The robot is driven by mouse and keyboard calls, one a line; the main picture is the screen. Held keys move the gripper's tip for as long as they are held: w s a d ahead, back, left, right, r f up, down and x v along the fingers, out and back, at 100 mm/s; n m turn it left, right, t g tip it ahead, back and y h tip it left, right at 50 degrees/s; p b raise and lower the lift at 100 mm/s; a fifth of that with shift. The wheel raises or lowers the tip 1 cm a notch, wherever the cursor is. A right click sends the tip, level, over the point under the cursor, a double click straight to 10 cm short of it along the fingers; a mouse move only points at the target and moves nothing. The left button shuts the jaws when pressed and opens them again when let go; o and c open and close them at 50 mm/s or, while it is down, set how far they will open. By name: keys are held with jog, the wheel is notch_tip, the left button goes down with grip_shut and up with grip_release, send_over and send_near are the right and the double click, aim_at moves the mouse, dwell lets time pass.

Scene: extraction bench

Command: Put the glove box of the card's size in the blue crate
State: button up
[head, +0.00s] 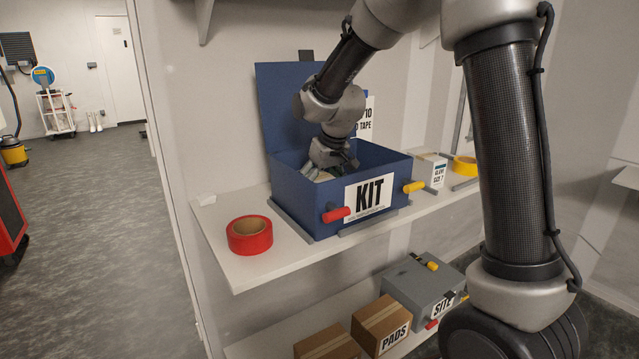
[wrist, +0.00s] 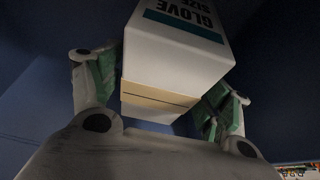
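The blue crate (head: 296,200), labelled KIT, stands on the upper shelf with its lid raised behind. My gripper (head: 330,172) points down inside it. In the wrist view, a white glove box (wrist: 180,65) sits between the green-padded fingers of my gripper (wrist: 160,95), tilted, with the pads against its sides. Its label reads GLOVE SIZE; the number is out of view. Dark blue walls surround it there. A second glove box (head: 438,173), marked with a size that looks like 7, stands on the shelf right of the crate. A white card (head: 367,118) behind my arm is partly hidden; its size is unreadable.
A red tape roll (head: 250,235) lies left of the crate and a yellow tape roll (head: 465,165) at the right. Red and yellow handles stick out from the crate front. Below are a grey SITE case (head: 420,287) and a PADS carton (head: 381,325).

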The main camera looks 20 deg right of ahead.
jog(key=v, duration=1.2)
jog(key=shift+r, duration=0.2)
jog(key=s+d+m, duration=0.1)
jog(key=s+d, duration=0.3)
jog(key=s, duration=0.5)
jog(key=s+d+f+m+h, duration=0.1)
jog(key=s+d, duration=0.4)
jog(key=s, duration=0.5)
jog(key=s+d+f+m, duration=0.1)
jog(key=s+d, duration=0.4)
jog(key=s, duration=0.5)
jog(key=shift+s+m, duration=0.15)
jog(key=shift+m, duration=0.25)
